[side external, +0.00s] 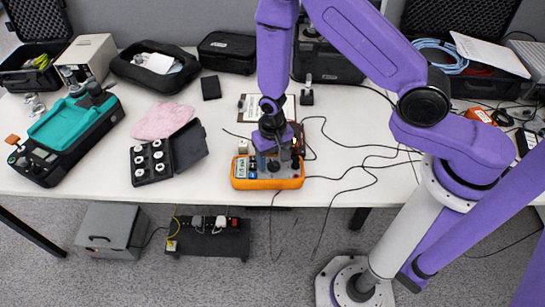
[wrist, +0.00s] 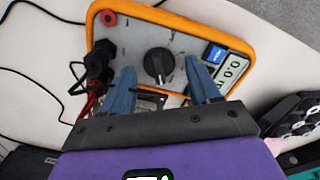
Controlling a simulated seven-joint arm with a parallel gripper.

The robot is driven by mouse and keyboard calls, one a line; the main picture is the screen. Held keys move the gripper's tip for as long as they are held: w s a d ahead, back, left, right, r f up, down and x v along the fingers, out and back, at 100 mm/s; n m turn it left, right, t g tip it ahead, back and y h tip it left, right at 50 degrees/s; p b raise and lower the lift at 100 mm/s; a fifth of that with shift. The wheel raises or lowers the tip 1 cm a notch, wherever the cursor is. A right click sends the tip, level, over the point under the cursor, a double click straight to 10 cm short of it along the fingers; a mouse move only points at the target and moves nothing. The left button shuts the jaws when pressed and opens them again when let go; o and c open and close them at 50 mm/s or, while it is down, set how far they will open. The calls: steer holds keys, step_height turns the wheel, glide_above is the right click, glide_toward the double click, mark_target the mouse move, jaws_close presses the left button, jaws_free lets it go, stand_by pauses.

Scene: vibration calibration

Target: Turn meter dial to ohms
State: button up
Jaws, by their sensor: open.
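The meter is an orange-edged box with a grey face, lying at the front edge of the table in the side external view (side external: 268,184). It also fills the upper part of the wrist view (wrist: 135,10). Its black round dial (wrist: 159,65) sits in the middle of the face, and its display (wrist: 231,68) seems to read 0.0 with a unit cut off. My gripper (wrist: 160,85) is open above the meter face, its two blue fingers on either side of the dial and apart from each other. I cannot tell whether they touch the dial. The dial markings are too small to read.
Black plugs (wrist: 99,60) and cables stand in the meter's left side in the wrist view. Loose cables (side external: 360,165) lie across the table to the right. An open black case with round weights (side external: 153,162) and a pink cloth (side external: 162,119) lie to the left.

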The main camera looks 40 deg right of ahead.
mark_target(272, 161)
steer(key=shift+c, duration=0.2)
steer(key=c, duration=1)
steer(key=shift+o, duration=0.2)
steer(key=shift+a+n, duration=0.15)
steer(key=shift+n, duration=2.15)
steer(key=o, duration=1)
step_height(272, 161, up, 17)
steer(key=shift+r, duration=0.2)
